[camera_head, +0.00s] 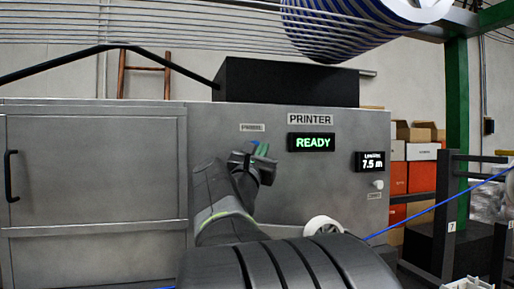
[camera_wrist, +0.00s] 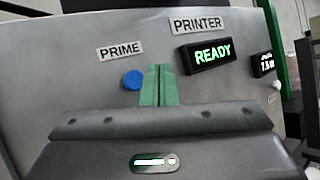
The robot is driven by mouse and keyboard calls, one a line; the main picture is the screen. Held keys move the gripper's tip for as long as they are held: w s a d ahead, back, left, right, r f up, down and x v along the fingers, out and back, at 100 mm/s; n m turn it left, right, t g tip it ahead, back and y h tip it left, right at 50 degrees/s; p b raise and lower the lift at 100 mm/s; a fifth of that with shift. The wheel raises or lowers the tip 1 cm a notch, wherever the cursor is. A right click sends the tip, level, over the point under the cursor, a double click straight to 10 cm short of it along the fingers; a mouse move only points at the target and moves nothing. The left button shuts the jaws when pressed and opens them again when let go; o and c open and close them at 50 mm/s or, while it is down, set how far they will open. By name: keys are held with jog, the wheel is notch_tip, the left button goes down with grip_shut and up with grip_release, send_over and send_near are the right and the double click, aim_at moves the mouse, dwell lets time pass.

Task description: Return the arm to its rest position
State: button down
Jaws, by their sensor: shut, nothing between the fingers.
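My gripper (camera_head: 259,149) is raised in front of the grey printer cabinet (camera_head: 90,170), near the label PRIME and left of the green READY display (camera_head: 311,142). In the wrist view its green fingers (camera_wrist: 159,85) are together with nothing between them. A round blue button (camera_wrist: 133,80) shows just left of the fingertips, under the PRIME label (camera_wrist: 120,51). I cannot tell whether the fingers touch the panel. My arm bends up from the lower middle of the head view.
A blue cable (camera_head: 440,205) runs slanting at the right, by a dark rack (camera_head: 448,215). A large spool of blue strands (camera_head: 335,30) hangs above. A small display (camera_head: 370,161) reads 7.5 m. Boxes (camera_head: 415,175) stand behind at the right.

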jog(key=p, duration=0.2)
jog(key=w+p, duration=0.1)
jog(key=p, duration=0.2)
jog(key=shift+w+a+r+p, duration=0.3)
jog(key=shift+w+p, duration=0.05)
jog(key=shift+w, duration=0.05)
jog(key=s+b, duration=0.1)
jog(key=s, duration=0.1)
jog(key=s+d, duration=0.1)
jog(key=s+d+b, duration=0.1)
jog(key=s, duration=0.1)
jog(key=shift+s+f+b, duration=0.25)
jog(key=shift+s+b, duration=0.05)
jog(key=shift+w+a, duration=0.1)
jog(key=shift+w, duration=0.05)
